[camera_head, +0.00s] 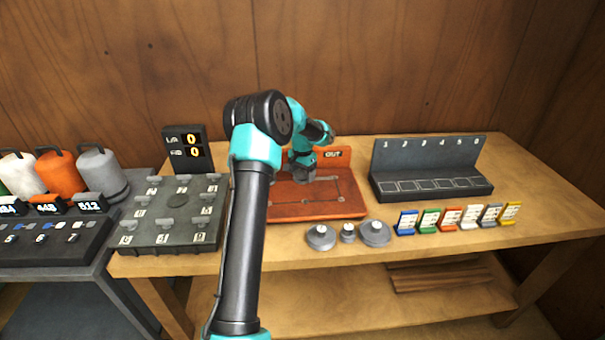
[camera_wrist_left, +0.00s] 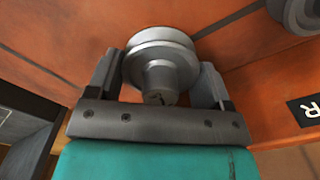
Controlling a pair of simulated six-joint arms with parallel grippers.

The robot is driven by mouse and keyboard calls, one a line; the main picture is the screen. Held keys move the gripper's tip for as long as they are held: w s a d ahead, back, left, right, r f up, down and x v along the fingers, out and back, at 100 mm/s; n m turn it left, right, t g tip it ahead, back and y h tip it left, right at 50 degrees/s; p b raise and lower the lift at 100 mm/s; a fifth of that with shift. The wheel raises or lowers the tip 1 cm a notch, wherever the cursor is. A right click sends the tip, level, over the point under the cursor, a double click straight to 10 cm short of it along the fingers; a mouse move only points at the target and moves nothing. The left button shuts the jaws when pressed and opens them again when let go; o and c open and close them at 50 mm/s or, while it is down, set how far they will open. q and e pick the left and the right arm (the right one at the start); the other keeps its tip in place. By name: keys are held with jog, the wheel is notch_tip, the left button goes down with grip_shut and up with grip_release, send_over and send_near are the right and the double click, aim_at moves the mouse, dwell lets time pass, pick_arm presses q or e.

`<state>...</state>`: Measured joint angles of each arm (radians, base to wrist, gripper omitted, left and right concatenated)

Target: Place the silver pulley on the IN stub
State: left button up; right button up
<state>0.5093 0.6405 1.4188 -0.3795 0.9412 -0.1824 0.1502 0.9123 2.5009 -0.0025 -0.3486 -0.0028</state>
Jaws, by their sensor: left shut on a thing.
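The silver pulley (camera_wrist_left: 160,60) is a grooved disc with a narrower hub. In the left wrist view my left gripper (camera_wrist_left: 158,85) is shut on it, one finger on each side of the hub, with the orange-red board (camera_wrist_left: 60,35) behind. In the head view my left gripper (camera_head: 304,175) is over the back part of the same board (camera_head: 300,210), near the OUT sign (camera_head: 333,154). The pulley is too small there to tell from the gripper. I cannot make out the IN stub; my left arm covers the board's left side. My right gripper is not in view.
A dark numbered rack (camera_head: 432,184) is at the back right. A dark lettered tray (camera_head: 172,213) and a display (camera_head: 187,150) are left of my arm.

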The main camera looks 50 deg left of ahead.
pick_arm(q)
jog(key=shift+f, duration=0.15)
jog(key=o, duration=1.1)
notch_tip(320, 180, up, 12)
jog(key=shift+r, duration=0.15)
